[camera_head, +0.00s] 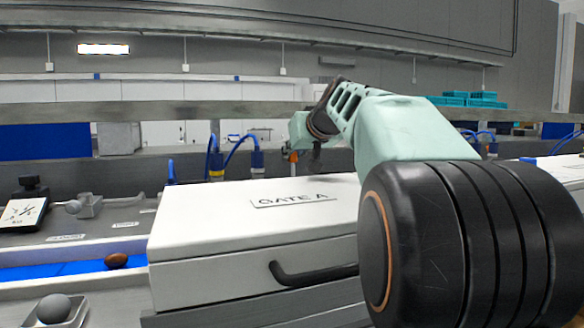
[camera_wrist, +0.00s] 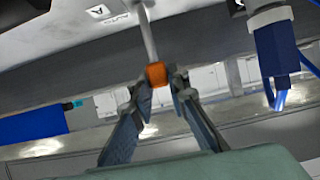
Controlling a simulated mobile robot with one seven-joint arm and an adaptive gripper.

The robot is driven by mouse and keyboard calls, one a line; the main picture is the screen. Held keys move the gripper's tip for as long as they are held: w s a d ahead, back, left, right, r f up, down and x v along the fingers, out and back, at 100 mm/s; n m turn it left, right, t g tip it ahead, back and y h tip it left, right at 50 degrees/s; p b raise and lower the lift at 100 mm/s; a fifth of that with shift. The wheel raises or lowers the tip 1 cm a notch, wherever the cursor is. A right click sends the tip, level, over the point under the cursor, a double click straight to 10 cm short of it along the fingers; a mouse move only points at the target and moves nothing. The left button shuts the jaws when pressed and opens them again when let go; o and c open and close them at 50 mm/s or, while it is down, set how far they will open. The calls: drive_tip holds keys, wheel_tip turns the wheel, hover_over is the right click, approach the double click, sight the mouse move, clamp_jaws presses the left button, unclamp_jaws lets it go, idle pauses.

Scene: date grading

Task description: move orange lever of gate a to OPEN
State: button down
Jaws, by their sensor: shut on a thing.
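The orange lever's knob (camera_wrist: 156,74) sits between the tips of my gripper (camera_wrist: 160,82) in the wrist view, at the end of a pale rod. My gripper is shut on it. In the head view a small piece of the orange lever (camera_head: 293,156) shows behind the white gate A housing (camera_head: 220,212), below my gripper (camera_head: 299,138). The housing bears a GATE A label (camera_head: 292,199). My arm covers its right part. The lever's position marks cannot be read in either view.
Blue connectors with cables (camera_head: 257,158) stand behind the housing, and one shows near my gripper in the wrist view (camera_wrist: 277,58). The housing has a black handle (camera_head: 312,273) in front. A brown date (camera_head: 117,260) lies on the blue belt (camera_head: 60,270) at left.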

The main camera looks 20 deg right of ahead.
drive_tip(key=shift+s, duration=0.1)
idle(0.3)
drive_tip(key=c, duration=1.8)
unclamp_jaws()
drive_tip(key=shift+c, duration=0.2)
drive_tip(key=v, duration=0.7)
drive_tip(key=shift+s, duration=0.35)
